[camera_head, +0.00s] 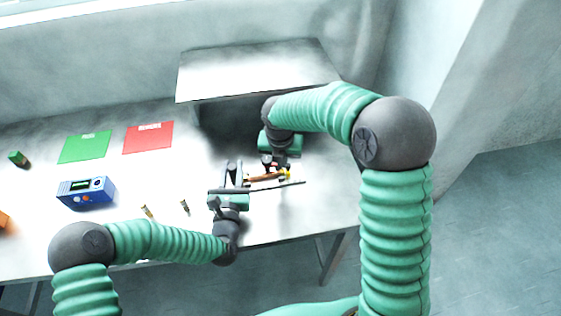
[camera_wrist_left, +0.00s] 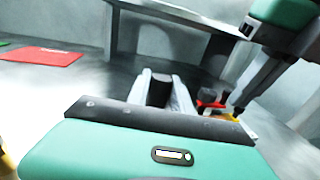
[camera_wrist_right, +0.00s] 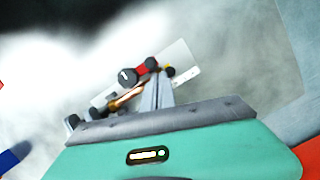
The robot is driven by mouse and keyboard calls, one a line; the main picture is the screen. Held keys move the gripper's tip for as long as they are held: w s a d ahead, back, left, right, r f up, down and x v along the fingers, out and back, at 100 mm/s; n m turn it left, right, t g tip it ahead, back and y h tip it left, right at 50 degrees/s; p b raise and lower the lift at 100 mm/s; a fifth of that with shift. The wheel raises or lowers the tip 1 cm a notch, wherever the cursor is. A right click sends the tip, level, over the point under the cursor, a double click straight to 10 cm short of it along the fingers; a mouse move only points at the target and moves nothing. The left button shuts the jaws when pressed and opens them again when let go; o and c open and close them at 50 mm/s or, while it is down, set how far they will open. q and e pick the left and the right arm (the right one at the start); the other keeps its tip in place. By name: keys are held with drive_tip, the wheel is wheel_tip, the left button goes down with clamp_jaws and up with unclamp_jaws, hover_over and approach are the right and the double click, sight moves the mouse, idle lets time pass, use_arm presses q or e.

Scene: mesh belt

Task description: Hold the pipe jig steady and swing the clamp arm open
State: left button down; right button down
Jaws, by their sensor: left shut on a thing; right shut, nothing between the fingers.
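The pipe jig (camera_wrist_right: 184,60) is a pale plate with a copper pipe (camera_wrist_right: 127,98) across it, near the bench's front edge. A red clamp arm (camera_wrist_right: 146,68) with dark round knobs sits on it, with a small yellow part (camera_head: 286,173) beside it. My left gripper (camera_head: 234,170) is at the jig's left end, shut on a dark upright part (camera_wrist_left: 159,88) that appears to be the jig's. My right gripper (camera_head: 271,163) reaches down behind the jig, shut and empty. Its fingers (camera_wrist_right: 157,88) overlap the pipe near the clamp; contact cannot be told.
A raised shelf (camera_head: 260,70) stands behind. Green (camera_head: 84,147) and red (camera_head: 148,137) mats, a blue device (camera_head: 87,191) and a green block (camera_head: 18,158) lie left. Two small slim items (camera_head: 185,206) lie left of my left gripper. The bench between is clear.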

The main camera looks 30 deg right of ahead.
drive_tip(key=shift+d, duration=0.1)
idle(0.6)
drive_tip(key=shift+r, duration=0.45)
drive_tip(key=d+v, duration=0.1)
drive_tip(key=v, duration=0.8)
drive_tip(key=shift+s+a, duration=0.2)
use_arm(q)
drive_tip(key=c, duration=1.1)
unclamp_jaws()
drive_tip(key=shift+o, duration=0.2)
